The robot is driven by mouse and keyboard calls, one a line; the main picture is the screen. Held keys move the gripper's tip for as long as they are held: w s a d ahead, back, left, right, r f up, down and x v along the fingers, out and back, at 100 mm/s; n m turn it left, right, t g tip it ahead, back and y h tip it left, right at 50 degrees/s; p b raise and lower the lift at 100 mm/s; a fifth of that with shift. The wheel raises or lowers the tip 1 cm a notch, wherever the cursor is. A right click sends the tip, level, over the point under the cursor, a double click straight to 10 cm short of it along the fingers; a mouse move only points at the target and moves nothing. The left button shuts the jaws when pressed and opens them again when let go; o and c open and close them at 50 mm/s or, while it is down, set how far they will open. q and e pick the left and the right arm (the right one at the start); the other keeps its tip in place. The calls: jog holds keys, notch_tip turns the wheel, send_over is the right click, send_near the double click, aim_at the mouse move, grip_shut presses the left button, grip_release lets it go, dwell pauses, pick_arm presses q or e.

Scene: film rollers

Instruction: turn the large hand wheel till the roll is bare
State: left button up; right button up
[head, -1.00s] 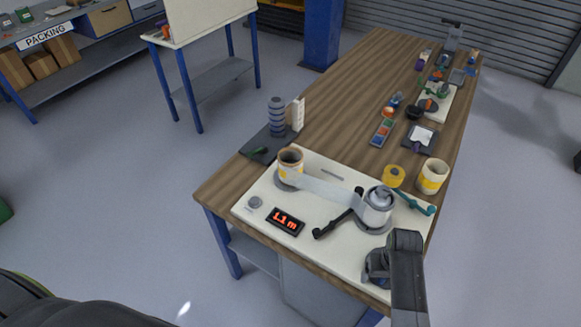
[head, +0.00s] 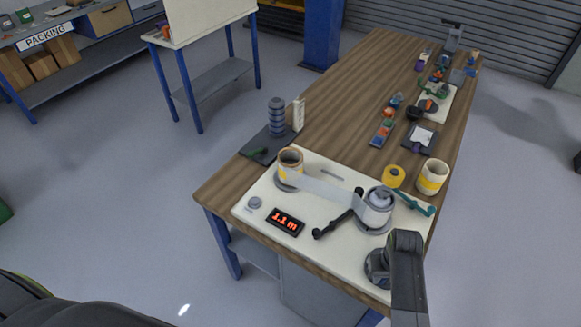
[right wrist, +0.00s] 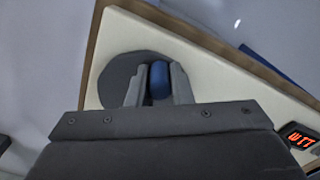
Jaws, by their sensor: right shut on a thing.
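The supply roll (head: 289,176) stands at the left of the cream board, with a brown rim and a yellow mark. A pale film strip (head: 328,190) runs from it to the take-up spool (head: 376,212) on the right. My right gripper (head: 379,268) is at the board's near right corner. In the right wrist view, its fingers are shut on a blue knob (right wrist: 158,76) on a round grey hand wheel (right wrist: 113,82). In the head view, gripper and arm hide much of this wheel. My left gripper is not in view.
A display (head: 286,222) on the board reads 1.1 m. A black crank arm (head: 336,226) lies beside the take-up spool, and a teal crank (head: 418,205) lies behind it. A yellow roll (head: 393,176) and a cream cup-like roll (head: 432,178) stand behind the board.

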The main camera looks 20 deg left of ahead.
jog(key=shift+d, duration=0.1)
jog(key=shift+d+r+p, duration=0.1)
jog(key=shift+d+p, duration=0.55)
jog(key=shift+d, duration=0.5)
jog(key=shift+w+d, duration=0.2)
jog(key=shift+d, duration=0.3)
jog(key=shift+o, duration=1.3)
jog(key=shift+w+d, duration=0.1)
jog(key=shift+d, duration=0.1)
jog(key=o, duration=0.7)
jog(key=shift+d, duration=0.1)
jog(key=o, duration=0.6)
